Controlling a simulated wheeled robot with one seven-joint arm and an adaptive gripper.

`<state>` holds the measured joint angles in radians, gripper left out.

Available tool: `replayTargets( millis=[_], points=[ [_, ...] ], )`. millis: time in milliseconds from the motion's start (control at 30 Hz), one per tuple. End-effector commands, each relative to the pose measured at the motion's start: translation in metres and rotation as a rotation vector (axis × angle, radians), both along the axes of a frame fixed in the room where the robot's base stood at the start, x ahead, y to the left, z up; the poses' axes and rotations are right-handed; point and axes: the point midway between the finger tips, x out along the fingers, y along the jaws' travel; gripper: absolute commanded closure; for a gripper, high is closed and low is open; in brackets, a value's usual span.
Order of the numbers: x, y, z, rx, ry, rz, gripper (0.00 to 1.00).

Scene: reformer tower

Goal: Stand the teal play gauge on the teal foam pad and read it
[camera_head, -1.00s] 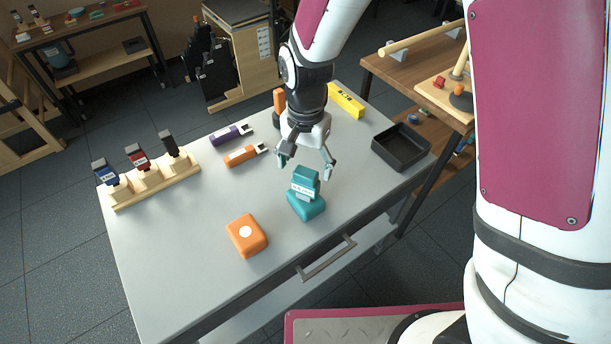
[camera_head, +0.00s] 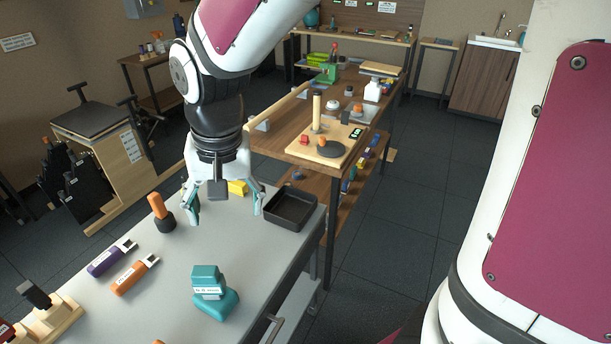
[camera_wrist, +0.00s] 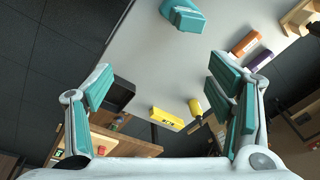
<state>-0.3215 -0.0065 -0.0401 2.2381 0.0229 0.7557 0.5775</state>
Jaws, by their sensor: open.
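The teal play gauge (camera_head: 208,281), a blocky body with a white label, stands upright on the teal foam pad (camera_head: 226,304) near the front of the grey table. The label is too small to read. In the wrist view a teal shape (camera_wrist: 184,16) shows at the top edge, with gauge and pad hard to tell apart. My gripper (camera_head: 226,212) is open and empty over the far part of the table, beyond the gauge and apart from it. In the wrist view its teal-padded fingers (camera_wrist: 160,90) are spread wide.
Purple (camera_head: 112,258) and orange (camera_head: 135,274) handled tools lie left of the gauge. An orange-handled item in a dark base (camera_head: 164,222) and a yellow block (camera_head: 237,188) are near my gripper. A black tray (camera_head: 291,208) sits at the right corner. A wooden bench (camera_head: 280,143) stands behind.

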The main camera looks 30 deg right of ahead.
Motion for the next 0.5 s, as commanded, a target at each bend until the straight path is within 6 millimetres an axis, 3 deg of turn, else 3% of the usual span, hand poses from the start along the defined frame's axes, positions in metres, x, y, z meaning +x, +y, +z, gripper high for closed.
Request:
replayTargets(
  millis=[33,200,500],
  points=[
    [-0.010,-0.013,0.017,0.002,-0.033,0.018,0.25],
    [-0.046,-0.051,0.056,-0.018,-0.127,0.103,0.25],
    [-0.117,-0.097,0.090,-0.108,-0.270,0.237,0.25]
  ],
)
